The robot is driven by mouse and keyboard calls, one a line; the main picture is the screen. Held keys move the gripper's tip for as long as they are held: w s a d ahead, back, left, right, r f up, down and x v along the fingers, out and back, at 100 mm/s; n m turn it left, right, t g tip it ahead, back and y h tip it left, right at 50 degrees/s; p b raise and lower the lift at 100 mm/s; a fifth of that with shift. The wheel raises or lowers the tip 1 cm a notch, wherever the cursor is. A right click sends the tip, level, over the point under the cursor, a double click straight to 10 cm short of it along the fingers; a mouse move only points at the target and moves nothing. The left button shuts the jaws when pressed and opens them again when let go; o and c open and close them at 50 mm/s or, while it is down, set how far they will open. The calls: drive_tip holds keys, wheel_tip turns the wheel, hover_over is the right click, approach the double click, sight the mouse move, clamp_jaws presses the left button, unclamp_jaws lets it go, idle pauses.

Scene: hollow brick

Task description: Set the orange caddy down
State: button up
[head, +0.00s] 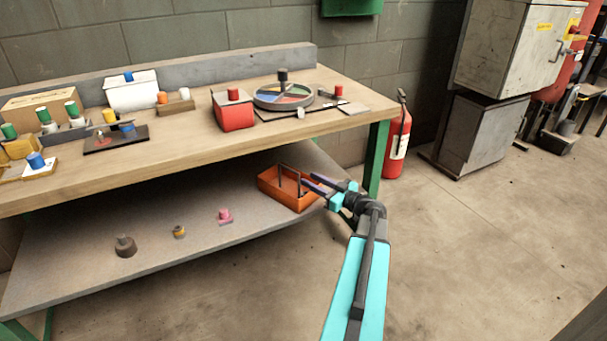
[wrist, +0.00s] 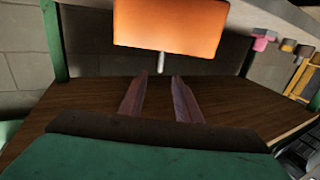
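The orange caddy (head: 290,200) appears to stand upright on the right end of the lower grey shelf, with dark posts rising from it. In the wrist view, which looks upside down, its orange side (wrist: 168,28) fills the top middle, and a small grey rod end (wrist: 160,63) shows below it. My gripper (head: 312,182) is just right of the caddy, near its top. In the wrist view my gripper's two fingers (wrist: 159,82) are apart with nothing between them. The rod end lies just beyond the fingertips. Contact cannot be told in the head view.
The lower shelf (head: 165,255) also holds a pink knob (head: 224,215), a small yellow piece (head: 179,232) and a dark round piece (head: 125,246). The wooden tabletop (head: 200,130) overhangs the shelf. A green leg (head: 377,158) stands close to my arm.

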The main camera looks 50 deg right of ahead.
drive_tip(key=shift+s, duration=1.1)
